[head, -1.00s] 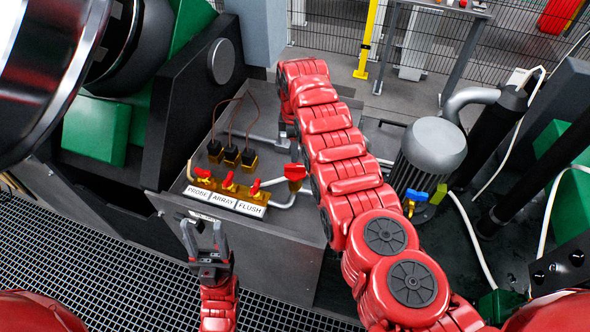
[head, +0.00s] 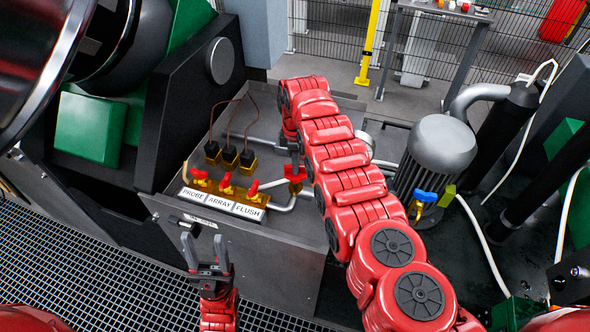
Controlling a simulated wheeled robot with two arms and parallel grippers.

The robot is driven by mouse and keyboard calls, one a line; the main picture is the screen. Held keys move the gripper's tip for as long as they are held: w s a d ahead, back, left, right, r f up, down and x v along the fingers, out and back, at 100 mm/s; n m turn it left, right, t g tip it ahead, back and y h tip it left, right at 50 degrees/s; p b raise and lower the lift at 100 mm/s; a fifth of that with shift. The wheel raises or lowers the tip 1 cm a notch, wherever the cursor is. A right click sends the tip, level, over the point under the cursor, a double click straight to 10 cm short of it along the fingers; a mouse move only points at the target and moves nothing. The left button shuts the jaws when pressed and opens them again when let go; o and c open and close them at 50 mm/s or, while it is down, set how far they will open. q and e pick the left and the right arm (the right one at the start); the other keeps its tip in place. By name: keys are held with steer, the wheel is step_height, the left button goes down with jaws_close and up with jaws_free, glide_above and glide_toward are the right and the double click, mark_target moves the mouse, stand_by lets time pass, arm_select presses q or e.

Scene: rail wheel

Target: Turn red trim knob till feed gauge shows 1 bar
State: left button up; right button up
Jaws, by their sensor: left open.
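The red trim knob (head: 296,174) sits on the pipework on the grey deck, right of the valve row, partly covered from above. My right gripper (head: 293,157) points down at the knob from the end of the arm. Its fingers are small and dark, and I cannot tell whether they grip the knob. A pale round rim (head: 369,143), possibly the feed gauge, shows beside my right arm. Its face cannot be read. My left gripper (head: 205,250) is open and empty in front of the deck's front edge, apart from the knob.
Several small red valve handles (head: 226,182) stand behind the PROBE, ARRAY and FLUSH labels (head: 222,204). Black plugs with cables (head: 229,156) stand behind them. A grey motor (head: 437,150) and a blue-handled valve (head: 426,196) are right of my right arm. Open grating lies lower left.

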jaws_close()
steer(key=m, duration=0.3)
steer(key=shift+f+b, duration=0.1)
steer(key=shift+b, duration=0.2)
steer(key=shift+m, duration=0.8)
steer(key=shift+m+b, duration=0.5)
steer(key=shift+m, duration=1.8)
